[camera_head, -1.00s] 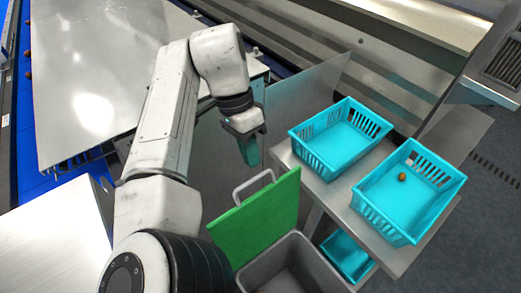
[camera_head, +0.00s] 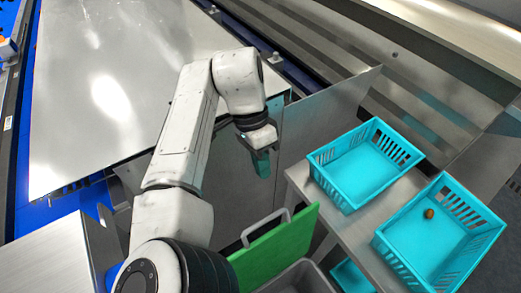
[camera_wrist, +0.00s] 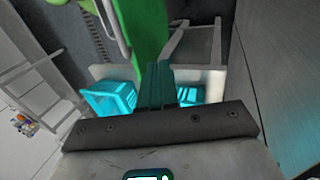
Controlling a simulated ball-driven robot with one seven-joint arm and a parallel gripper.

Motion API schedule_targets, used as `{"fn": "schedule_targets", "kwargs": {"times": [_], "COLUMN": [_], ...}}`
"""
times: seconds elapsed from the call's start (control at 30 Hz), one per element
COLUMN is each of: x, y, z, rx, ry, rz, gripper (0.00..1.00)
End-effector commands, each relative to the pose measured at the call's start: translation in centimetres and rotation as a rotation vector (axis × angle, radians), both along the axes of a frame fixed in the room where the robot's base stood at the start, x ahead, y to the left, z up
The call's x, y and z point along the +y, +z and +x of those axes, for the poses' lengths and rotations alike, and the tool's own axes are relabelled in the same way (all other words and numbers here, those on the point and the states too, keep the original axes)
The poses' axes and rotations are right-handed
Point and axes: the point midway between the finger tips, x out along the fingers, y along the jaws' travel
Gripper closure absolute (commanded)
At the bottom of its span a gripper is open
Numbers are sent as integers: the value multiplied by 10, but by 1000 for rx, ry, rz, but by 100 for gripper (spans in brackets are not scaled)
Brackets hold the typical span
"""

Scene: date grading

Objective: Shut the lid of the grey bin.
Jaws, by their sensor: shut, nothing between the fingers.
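The grey bin (camera_head: 302,279) stands at the bottom of the head view, partly cut off by the frame edge. Its green lid (camera_head: 275,250) stands raised and open, with a grey handle (camera_head: 262,224) at its upper edge. My gripper (camera_head: 262,165) is shut and empty, above and beyond the lid, apart from it. In the wrist view the shut fingers (camera_wrist: 158,85) point toward the lid (camera_wrist: 148,28), and the handle (camera_wrist: 113,30) shows to its left.
Two turquoise baskets (camera_head: 345,194) (camera_head: 385,240) stand on a metal table (camera_head: 300,177) right of the bin; one holds a brown date (camera_head: 429,213). Another turquoise basket (camera_head: 349,277) is lower down. A metal panel (camera_head: 318,118) stands behind my gripper.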

Motion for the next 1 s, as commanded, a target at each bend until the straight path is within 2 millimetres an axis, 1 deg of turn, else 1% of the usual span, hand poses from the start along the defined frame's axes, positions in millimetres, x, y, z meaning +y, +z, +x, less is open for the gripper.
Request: {"fn": "schedule_targets", "kwargs": {"times": [0.23, 0.3, 0.4, 0.53, 0.7, 1.0], "x": [-10, -15, -22, -28, -31, -31], "y": [-44, -41, -42, -44, -46, -46], "z": [-15, -24, -34, -43, -47, -47], "rx": [3, -1, 0, -1, -1, -1], "ry": [0, -1, -1, 0, 0, 0], "rz": [-1, -1, -2, -1, -1, 0], "gripper": [100, 100, 100, 100, 100, 100]}}
